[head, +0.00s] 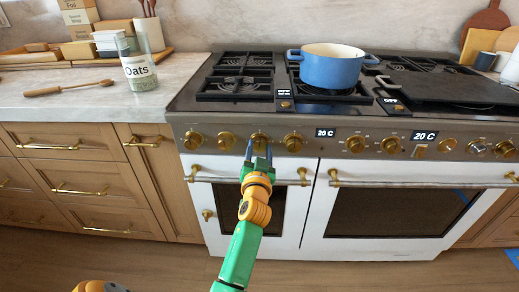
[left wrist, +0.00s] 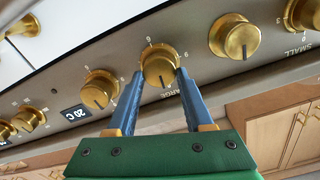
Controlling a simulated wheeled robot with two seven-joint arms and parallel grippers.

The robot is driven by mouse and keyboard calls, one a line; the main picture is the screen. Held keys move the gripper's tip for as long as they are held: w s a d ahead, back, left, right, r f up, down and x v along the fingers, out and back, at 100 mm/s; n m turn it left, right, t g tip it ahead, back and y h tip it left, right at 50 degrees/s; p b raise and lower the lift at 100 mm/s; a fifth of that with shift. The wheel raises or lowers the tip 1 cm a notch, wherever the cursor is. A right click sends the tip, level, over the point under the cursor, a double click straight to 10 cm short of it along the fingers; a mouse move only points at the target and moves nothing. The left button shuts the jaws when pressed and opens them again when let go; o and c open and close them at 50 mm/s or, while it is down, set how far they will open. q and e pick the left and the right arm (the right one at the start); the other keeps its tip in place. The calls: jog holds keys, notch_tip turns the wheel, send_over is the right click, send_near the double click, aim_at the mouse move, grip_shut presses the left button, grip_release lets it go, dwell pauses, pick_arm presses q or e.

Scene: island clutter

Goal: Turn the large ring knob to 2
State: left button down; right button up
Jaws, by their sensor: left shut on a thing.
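The large ring knob (head: 260,138) is a round brass knob on the stove's front panel, third from the left. My left gripper (head: 259,151) has its two blue fingers on either side of it and is shut on it. In the left wrist view the knob (left wrist: 159,64) sits between the fingertips, with small white numbers around it, including 6 and 9. A partly covered label, reading "ARGE", lies beside it. The fingers hide parts of the scale, and I cannot read the exact setting. My right gripper is not in view.
Similar brass knobs stand close on both sides, one to the left (head: 226,140) and one to the right (head: 293,142). A blue pot (head: 331,68) stands on the cooktop. The floor in front is clear.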

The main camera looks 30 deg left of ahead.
pick_arm(q)
jog(key=m+p, duration=0.1)
jog(key=m, duration=0.5)
jog(key=m+p, duration=0.1)
jog(key=m, duration=0.3)
jog(key=shift+w+m, duration=0.1)
jog(key=shift+m, duration=0.3)
dwell(0.3)
